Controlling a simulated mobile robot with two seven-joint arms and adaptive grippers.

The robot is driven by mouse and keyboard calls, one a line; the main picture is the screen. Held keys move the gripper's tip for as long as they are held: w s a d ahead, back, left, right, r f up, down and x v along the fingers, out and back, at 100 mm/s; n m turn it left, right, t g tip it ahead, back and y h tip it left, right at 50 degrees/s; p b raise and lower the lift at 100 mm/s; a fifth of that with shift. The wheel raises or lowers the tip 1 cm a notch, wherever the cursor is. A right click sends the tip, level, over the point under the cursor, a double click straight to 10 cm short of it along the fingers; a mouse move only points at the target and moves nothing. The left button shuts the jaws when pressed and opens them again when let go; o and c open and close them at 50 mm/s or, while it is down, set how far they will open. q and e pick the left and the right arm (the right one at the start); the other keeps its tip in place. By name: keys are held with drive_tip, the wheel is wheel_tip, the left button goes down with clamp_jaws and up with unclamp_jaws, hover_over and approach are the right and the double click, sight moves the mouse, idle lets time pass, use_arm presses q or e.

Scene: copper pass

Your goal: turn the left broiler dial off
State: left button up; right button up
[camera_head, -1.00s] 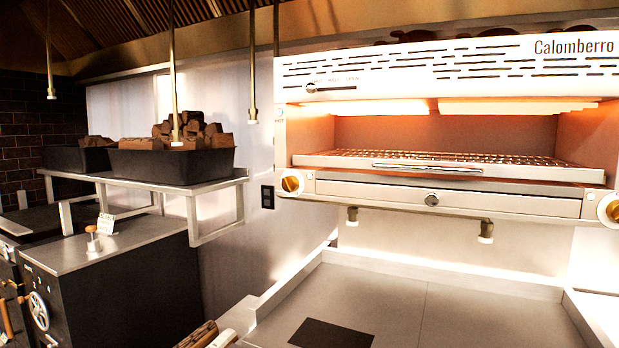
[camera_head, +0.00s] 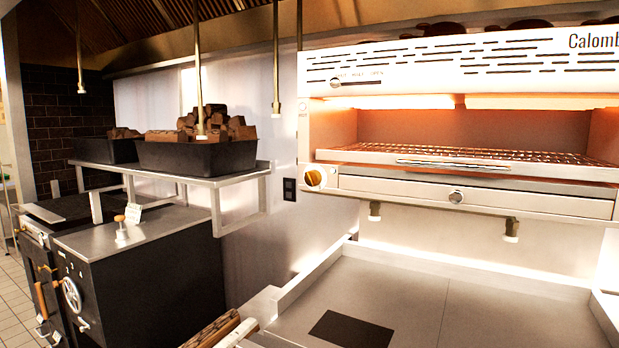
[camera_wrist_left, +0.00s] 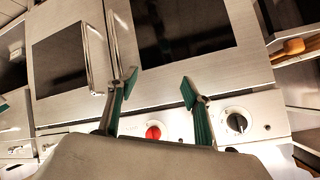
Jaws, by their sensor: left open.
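The broiler (camera_head: 455,60) is the white unit at the right of the head view, its inside glowing orange. Its left dial (camera_head: 315,178), yellow-brown on a white round base, sits at the lower left front corner, left of the drawer. The dial's exact setting is too small to read. My left gripper (camera_wrist_left: 158,88) is open and empty in the left wrist view. It is in front of an appliance with dark-windowed doors, and the broiler dial is not seen there. Neither gripper shows in the head view.
A steel counter (camera_head: 400,290) with raised edges lies below the broiler. Left of it stand a black cabinet (camera_head: 150,275) and a shelf with black bins (camera_head: 195,158). A red knob (camera_wrist_left: 153,133) and a black knob (camera_wrist_left: 237,122) show near my left gripper.

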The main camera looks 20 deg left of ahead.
use_arm(q)
drive_tip(key=w+a+r+m+y+p, duration=0.15)
drive_tip(key=w+r+m, duration=0.35)
drive_tip(key=w+r, duration=0.5)
drive_tip(key=m+t+p, duration=0.3)
drive_tip(key=m+t, duration=0.4)
drive_tip(key=m, duration=1.2)
approach(310, 181)
drive_tip(key=w, duration=0.3)
drive_tip(key=shift+y, duration=0.25)
drive_tip(key=w, duration=0.5)
drive_tip(key=shift+w+d+r+p, duration=0.1)
drive_tip(key=shift+w+d+p, duration=0.1)
drive_tip(key=shift+p, duration=0.1)
drive_tip(key=shift+w, duration=0.55)
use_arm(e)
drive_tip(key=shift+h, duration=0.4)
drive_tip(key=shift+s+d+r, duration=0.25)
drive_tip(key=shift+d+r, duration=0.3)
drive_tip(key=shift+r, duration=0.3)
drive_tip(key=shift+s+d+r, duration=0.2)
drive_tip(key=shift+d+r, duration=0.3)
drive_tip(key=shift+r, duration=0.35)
use_arm(q)
drive_tip(key=c, duration=1.1)
